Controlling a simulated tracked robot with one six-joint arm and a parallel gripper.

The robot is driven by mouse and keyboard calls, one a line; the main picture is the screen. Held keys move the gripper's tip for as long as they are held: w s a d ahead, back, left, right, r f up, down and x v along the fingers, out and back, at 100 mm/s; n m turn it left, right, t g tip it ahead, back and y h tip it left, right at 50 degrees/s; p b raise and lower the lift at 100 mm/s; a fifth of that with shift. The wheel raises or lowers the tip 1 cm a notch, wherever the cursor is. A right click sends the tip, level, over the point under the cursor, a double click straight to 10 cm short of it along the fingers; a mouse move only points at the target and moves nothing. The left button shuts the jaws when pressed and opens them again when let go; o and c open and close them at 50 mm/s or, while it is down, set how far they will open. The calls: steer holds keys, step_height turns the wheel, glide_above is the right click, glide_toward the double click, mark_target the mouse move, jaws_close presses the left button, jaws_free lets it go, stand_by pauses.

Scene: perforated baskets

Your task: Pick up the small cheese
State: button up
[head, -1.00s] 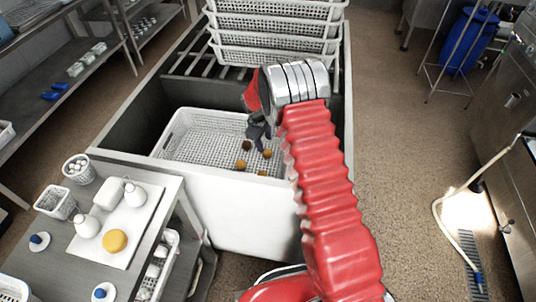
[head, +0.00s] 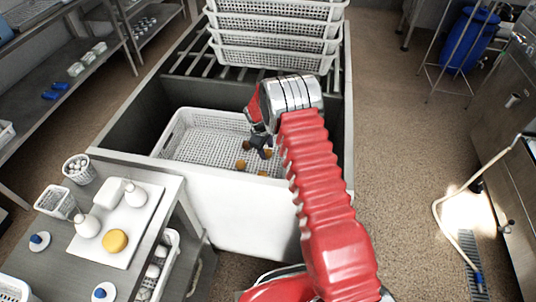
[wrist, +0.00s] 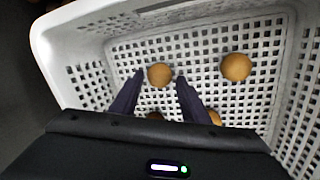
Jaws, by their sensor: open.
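Several round orange-brown cheeses lie in the white perforated basket (head: 172,134). In the wrist view one cheese (wrist: 159,74) shows between my fingertips, and a slightly larger-looking cheese (wrist: 236,67) lies to the right, outside the fingers. Two more, a dark brown one (wrist: 155,116) and an orange one (wrist: 214,117), are partly hidden by my gripper body. In the head view a cheese (head: 241,164) lies left of my gripper (head: 262,152). My gripper is open, points down into the basket and holds nothing. I cannot tell whether the fingers touch a cheese.
The basket sits in a deep sink (head: 225,205), its walls close around my gripper. Stacked white baskets (head: 275,50) stand behind on a rack. A side table (head: 150,235) at lower left carries bottles, small baskets and a yellow cheese (head: 115,241).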

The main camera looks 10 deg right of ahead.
mark_target(267, 151)
steer(key=shift+x, duration=1.15)
steer(key=shift+c, duration=0.5)
steer(key=c, duration=0.7)
steer(key=shift+r, duration=0.1)
steer(key=v, duration=0.3)
steer(key=w+d+v, duration=0.1)
steer(key=v, duration=0.5)
steer(key=shift+w+d+r, duration=0.15)
steer(key=shift+w+r, duration=0.15)
steer(key=shift+r, duration=0.3)
